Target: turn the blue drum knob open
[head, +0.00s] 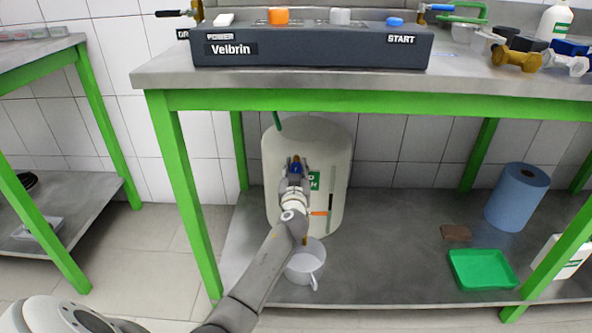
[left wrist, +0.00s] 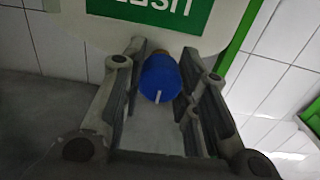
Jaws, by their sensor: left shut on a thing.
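The pale drum (head: 338,150) stands on the lower shelf of the green-framed bench, with a green label on its front. The blue drum knob (head: 296,165) is on the drum's front. My left gripper (head: 295,168) reaches up to it and is shut on it. In the left wrist view the blue knob (left wrist: 159,76) sits between the two fingers (left wrist: 157,85), with a white mark at its near edge. The inner contact is partly hidden. My right gripper is not in view.
An orange lever (head: 319,213) is low on the drum, above a white mug (head: 306,267). A blue roll (head: 517,198), a green tray (head: 483,270) and a brown block (head: 456,232) are to the right. The benchtop (head: 300,82) overhangs the shelf.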

